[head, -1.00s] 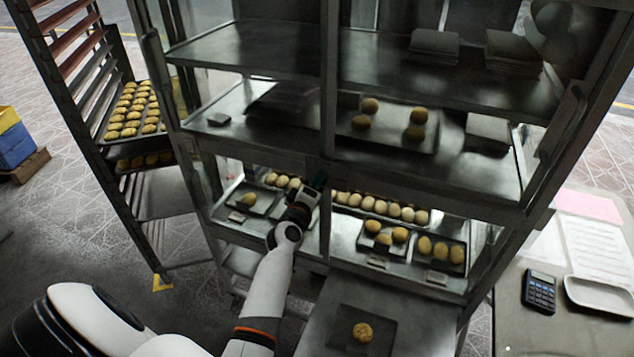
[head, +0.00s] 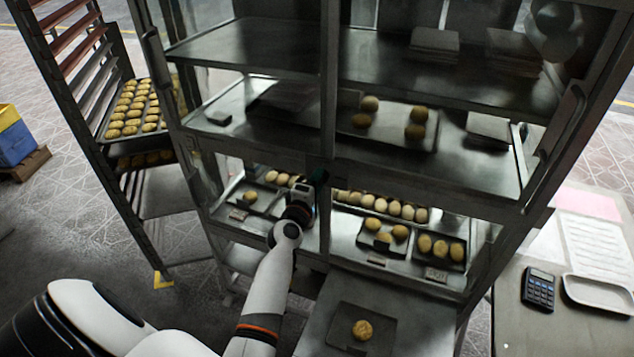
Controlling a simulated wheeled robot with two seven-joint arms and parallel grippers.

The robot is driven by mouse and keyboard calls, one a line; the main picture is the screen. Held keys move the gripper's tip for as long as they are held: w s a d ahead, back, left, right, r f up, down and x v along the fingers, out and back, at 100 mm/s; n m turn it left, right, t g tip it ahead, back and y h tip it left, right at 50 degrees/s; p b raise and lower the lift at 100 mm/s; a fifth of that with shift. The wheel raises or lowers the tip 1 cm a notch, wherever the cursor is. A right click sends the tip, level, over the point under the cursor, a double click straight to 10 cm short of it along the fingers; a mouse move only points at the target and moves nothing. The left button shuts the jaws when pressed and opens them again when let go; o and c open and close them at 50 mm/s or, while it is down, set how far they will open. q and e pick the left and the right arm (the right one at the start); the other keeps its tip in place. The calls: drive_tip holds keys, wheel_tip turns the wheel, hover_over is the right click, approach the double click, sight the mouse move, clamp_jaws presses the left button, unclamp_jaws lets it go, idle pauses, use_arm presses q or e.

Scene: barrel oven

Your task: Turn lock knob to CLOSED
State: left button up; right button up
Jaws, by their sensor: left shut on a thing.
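My left gripper (head: 317,182) is at the middle post of the oven cabinet (head: 327,232), where the upper and lower sections meet. It is shut on a small dark thing at the post, which is where the lock knob would be. The gripper and wrist cover most of it, so its marking and its turn angle cannot be read. My right gripper is not in the view.
Trays of buns (head: 441,249) stand on the cabinet's lower shelf. A tray with one bun (head: 362,330) lies on the ledge in front. A bun rack (head: 133,110) stands at the left. A calculator (head: 539,289) and white dish (head: 598,293) are on the right table.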

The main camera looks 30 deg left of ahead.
use_arm(q)
drive_tip(key=o, duration=0.9)
drive_tip(key=shift+o, duration=0.2)
drive_tip(key=shift+s, duration=0.1)
drive_tip(key=b+v, duration=0.1)
drive_tip(key=v, duration=1)
drive_tip(key=shift+s+b, duration=0.35)
drive_tip(key=shift+s, duration=0.05)
drive_tip(key=shift+d, duration=0.15)
